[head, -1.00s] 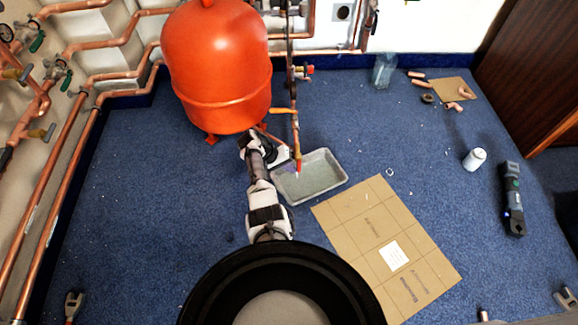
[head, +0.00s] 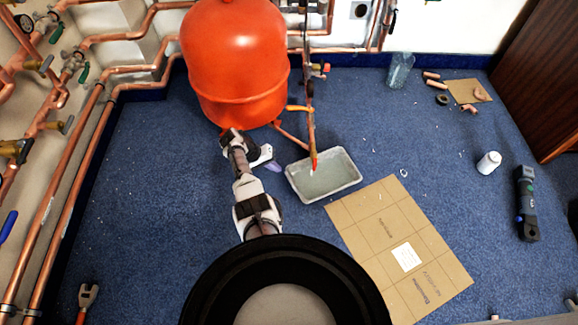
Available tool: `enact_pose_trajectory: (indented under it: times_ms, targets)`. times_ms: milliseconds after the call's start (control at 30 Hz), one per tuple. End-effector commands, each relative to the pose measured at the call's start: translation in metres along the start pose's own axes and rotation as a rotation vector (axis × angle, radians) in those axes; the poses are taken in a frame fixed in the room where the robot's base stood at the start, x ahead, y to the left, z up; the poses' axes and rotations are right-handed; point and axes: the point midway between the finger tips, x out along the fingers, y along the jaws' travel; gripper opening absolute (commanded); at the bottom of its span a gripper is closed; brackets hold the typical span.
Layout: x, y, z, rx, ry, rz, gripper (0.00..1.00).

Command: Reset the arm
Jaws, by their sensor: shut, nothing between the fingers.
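My arm (head: 248,190) reaches up the head view from the black ring at the bottom, white and grey with dark bands. It bends near the foot of the red tank, and my gripper (head: 272,166) is at its end. The gripper is small here and looks shut and empty. It is just left of the grey tray (head: 347,184), over the blue carpet. The fingertips are hard to make out.
The red tank (head: 235,60) stands close behind the arm. A copper pipe with a red tip (head: 313,150) hangs by the tray. A cardboard sheet (head: 375,225), white bottle (head: 489,162) and grey tool (head: 526,205) lie right. Copper pipes (head: 75,190) line the left wall. Carpet at left is mostly clear.

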Motion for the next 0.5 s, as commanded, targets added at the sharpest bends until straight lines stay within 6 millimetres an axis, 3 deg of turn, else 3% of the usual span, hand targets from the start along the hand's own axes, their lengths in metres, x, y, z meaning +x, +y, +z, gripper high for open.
enact_pose_trajectory:
  times_ms: [200, 500]
  targets:
    - [-0.015, -0.020, -0.001, -0.001, 0.001, -0.001, 0.00]
    - [-0.018, -0.022, -0.001, 0.001, 0.002, -0.002, 0.00]
